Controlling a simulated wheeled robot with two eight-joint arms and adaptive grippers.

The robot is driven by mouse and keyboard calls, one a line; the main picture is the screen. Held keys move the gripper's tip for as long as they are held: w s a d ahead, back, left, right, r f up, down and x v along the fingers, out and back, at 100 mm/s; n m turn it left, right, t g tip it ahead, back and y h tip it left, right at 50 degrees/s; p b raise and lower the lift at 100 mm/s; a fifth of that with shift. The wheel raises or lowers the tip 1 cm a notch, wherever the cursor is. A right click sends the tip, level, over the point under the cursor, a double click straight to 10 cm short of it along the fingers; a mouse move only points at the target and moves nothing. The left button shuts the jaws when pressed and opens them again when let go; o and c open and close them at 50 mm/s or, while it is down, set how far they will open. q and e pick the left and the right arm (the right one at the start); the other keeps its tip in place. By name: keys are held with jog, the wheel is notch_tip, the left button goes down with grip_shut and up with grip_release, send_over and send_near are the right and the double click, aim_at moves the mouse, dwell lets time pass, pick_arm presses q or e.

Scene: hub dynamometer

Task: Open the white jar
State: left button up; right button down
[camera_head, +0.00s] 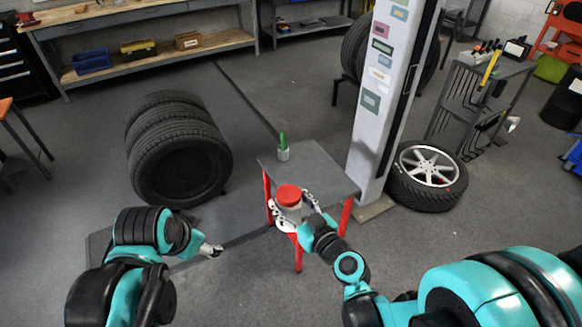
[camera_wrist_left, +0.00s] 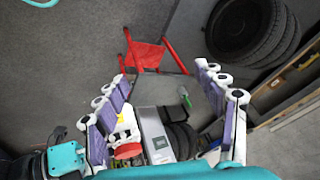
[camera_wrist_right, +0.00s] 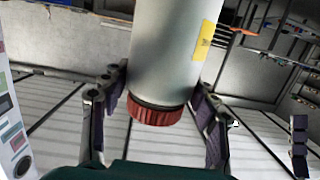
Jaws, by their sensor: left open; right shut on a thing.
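The white jar (camera_wrist_left: 126,122) has a red lid (camera_head: 288,194) and a yellow label (camera_wrist_right: 206,40). My right gripper (camera_head: 294,212) is shut around the jar. In the right wrist view its fingers (camera_wrist_right: 158,112) lie on both sides of the jar near the red lid, which is on. My left gripper (camera_head: 211,250) is open and empty, to the left of the jar and apart from it.
A tall light post (camera_head: 378,100) rises behind the table's right side. A tyre stack (camera_head: 178,150) stands left, and a wheel (camera_head: 428,175) lies right. Floor between the tyres and table is clear.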

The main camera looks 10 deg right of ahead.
pick_arm(q)
jog(key=w+d+r+m+g, duration=0.1)
jog(key=w+d+r+m, duration=0.3)
jog(key=m, duration=0.2)
jog(key=m+g, duration=0.4)
jog(key=m, duration=1.8)
send_near(291, 191)
jog(key=shift+w+a+f, duration=0.2)
jog(key=shift+w+f, duration=0.15)
jog(key=shift+f, duration=0.05)
jog(key=shift+d+m+g+y, duration=0.3)
jog(key=shift+d+f, duration=0.15)
jog(key=shift+f, duration=0.1)
notch_tip(291, 191, down, 7)
jog(key=shift+f, duration=0.25)
jog(key=c, duration=1.2)
